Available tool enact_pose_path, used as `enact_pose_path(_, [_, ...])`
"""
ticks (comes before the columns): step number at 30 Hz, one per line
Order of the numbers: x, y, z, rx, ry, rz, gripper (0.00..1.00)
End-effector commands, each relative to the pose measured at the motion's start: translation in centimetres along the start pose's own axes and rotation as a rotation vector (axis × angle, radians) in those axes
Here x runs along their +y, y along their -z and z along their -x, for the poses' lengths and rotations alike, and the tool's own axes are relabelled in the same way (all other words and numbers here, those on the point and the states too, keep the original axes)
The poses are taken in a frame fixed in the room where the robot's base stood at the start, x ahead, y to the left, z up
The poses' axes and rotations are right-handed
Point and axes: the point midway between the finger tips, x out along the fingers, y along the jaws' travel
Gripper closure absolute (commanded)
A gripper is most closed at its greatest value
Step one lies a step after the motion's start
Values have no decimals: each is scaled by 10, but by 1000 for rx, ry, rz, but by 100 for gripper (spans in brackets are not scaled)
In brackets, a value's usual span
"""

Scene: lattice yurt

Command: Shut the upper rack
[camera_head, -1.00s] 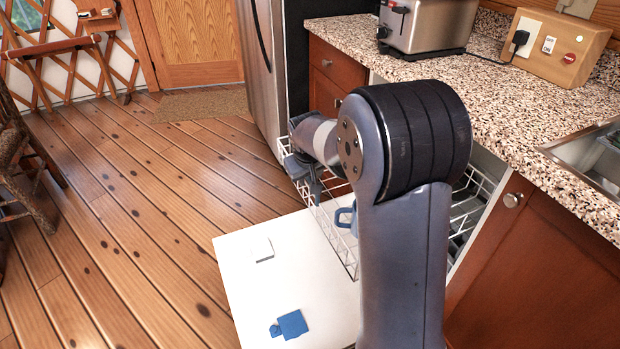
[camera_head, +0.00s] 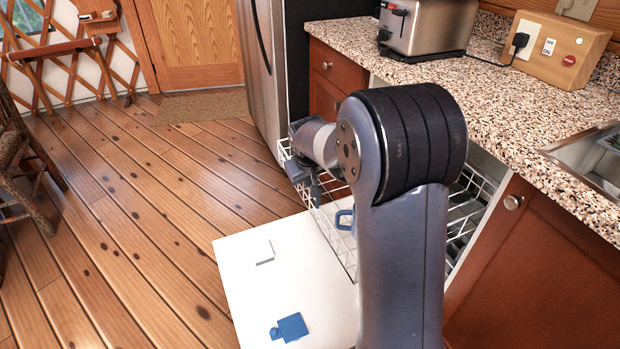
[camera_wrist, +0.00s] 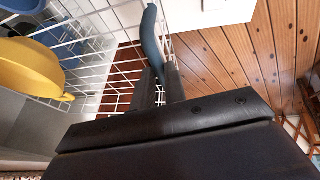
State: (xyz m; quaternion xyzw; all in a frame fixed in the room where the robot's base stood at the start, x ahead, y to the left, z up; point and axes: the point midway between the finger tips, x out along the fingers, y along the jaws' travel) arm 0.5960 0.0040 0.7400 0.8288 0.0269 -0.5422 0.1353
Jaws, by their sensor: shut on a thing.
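The upper rack (camera_head: 333,241) is a white wire basket pulled out of the dishwasher under the counter, above the lowered white door (camera_head: 235,262). My gripper (camera_head: 316,193) is at the rack's front edge, partly hidden by my arm. In the wrist view my gripper (camera_wrist: 158,88) has its fingers close together at the rack's front wires, by a blue-grey curved bar (camera_wrist: 150,35). It is shut on the rack's front; the exact contact is hard to see. A yellow dish (camera_wrist: 30,68) and blue dishes sit in the rack.
A blue mug (camera_head: 345,219) shows by the rack. The fridge (camera_head: 262,80) and speckled counter (camera_head: 440,75) border the space. The wooden floor at left is mostly clear.

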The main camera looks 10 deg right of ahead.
Motion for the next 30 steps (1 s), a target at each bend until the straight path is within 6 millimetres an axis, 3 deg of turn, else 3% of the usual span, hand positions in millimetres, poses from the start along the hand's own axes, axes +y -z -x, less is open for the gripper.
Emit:
enact_pose_path(8, [1,0,0,-1,0,0,100])
enact_pose_path(14, [16,-1,-2,-2,-1,-3,100])
enact_pose_path(20, [54,-4,-7,-4,-2,-6,100])
enact_pose_path(30, [146,-12,-24,-4,-2,-7,100])
